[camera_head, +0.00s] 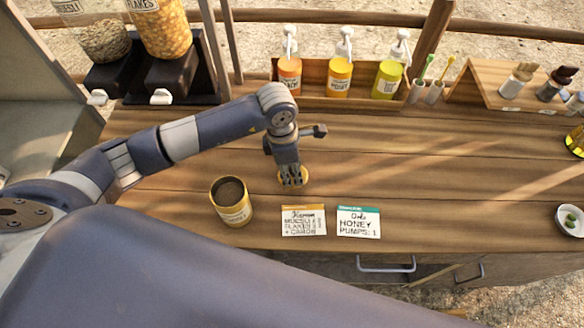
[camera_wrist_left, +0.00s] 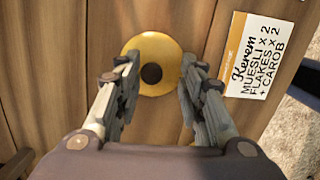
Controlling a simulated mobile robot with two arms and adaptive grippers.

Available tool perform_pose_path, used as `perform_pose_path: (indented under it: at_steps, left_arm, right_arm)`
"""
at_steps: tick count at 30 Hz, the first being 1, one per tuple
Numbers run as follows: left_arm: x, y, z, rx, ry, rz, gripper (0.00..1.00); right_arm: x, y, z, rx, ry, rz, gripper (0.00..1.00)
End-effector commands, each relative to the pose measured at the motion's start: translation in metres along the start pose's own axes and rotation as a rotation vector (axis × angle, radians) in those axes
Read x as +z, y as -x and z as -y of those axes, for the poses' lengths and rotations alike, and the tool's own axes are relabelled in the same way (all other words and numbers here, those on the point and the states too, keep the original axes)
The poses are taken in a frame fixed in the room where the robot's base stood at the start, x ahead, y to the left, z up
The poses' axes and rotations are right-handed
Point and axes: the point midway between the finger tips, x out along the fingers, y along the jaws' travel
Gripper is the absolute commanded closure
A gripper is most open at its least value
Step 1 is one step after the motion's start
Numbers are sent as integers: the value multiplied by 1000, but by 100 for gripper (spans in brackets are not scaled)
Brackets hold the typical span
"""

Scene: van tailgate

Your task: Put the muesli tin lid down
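The muesli tin lid (camera_head: 304,178) is a yellow disc lying flat on the wooden counter. In the left wrist view the lid (camera_wrist_left: 151,51) shows a dark round knob at its middle. My left gripper (camera_head: 292,182) points down over the lid. In the left wrist view its fingers (camera_wrist_left: 158,85) are spread, one to each side of the knob, with a clear gap to it. The tin (camera_head: 232,209) stands upright and open to the left of the lid, with a yellow label and a dark inside. My right gripper is out of view.
Two order cards, Kerem's (camera_head: 303,221) and one for honey pumps (camera_head: 358,222), lie near the front edge. Pump bottles (camera_head: 340,78) stand in a rack behind. Muesli and flakes dispensers (camera_head: 160,30) stand at back left. A white bowl (camera_head: 570,220) is far right. The counter's middle right is clear.

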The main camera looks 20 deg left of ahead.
Motion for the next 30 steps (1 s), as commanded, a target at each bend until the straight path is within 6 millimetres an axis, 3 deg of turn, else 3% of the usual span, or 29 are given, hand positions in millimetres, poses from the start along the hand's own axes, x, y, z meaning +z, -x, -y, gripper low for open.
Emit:
perform_pose_path:
  at_steps: [15,21,30]
  left_arm:
    - [0,100,-2,7,-1,4,64]
    - [0,115,-1,3,-1,2,64]
    - [0,116,0,3,0,1,64]
  right_arm:
    - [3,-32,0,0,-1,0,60]
    - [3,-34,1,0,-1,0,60]
    - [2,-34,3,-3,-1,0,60]
